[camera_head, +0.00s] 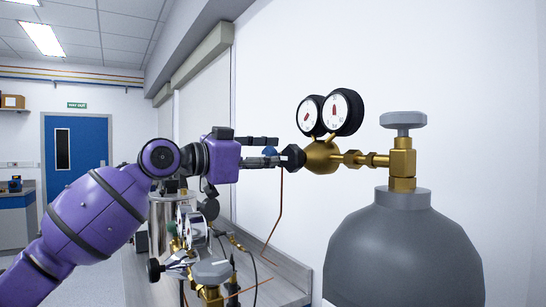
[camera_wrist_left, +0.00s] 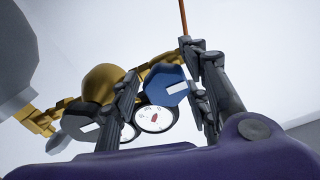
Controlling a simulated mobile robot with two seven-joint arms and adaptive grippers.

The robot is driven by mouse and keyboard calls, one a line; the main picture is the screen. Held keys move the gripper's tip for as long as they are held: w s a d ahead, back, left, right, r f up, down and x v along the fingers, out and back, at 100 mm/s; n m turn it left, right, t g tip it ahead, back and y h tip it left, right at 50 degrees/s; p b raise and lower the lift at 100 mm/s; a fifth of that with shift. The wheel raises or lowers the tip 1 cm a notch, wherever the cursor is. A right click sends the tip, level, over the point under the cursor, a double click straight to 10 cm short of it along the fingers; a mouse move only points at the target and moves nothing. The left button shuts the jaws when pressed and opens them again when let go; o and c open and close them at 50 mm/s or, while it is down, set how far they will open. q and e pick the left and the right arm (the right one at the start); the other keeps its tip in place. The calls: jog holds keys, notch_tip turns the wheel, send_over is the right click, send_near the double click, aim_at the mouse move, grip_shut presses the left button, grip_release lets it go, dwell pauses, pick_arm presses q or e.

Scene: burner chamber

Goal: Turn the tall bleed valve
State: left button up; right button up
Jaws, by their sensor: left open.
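A blue faceted knob with a white mark (camera_wrist_left: 168,88), which I take for the tall bleed valve's handle, sits by the brass regulator (camera_wrist_left: 100,82). In the head view the blue knob (camera_head: 270,152) is small and partly hidden by my fingers. My left gripper (camera_head: 274,150) reaches in from the left at the regulator's height. It is open, and in the left wrist view its fingers (camera_wrist_left: 160,77) stand either side of the blue knob. I cannot tell whether they touch it. My right gripper is not in view.
Two round gauges (camera_head: 343,112) top the brass regulator, with a dark knob (camera_head: 292,157) close to my fingertips. A grey cylinder (camera_head: 405,255) with a grey handwheel (camera_head: 403,120) stands right. A thin copper tube (camera_head: 280,205) hangs below. Lower gauges and a grey handle (camera_head: 212,271) stand in front.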

pick_arm(q)
jog(key=c, duration=0.5)
jog(key=shift+w+f, duration=0.1)
jog(key=c, duration=0.6)
jog(key=shift+o, duration=0.2)
jog(key=shift+d, duration=0.1)
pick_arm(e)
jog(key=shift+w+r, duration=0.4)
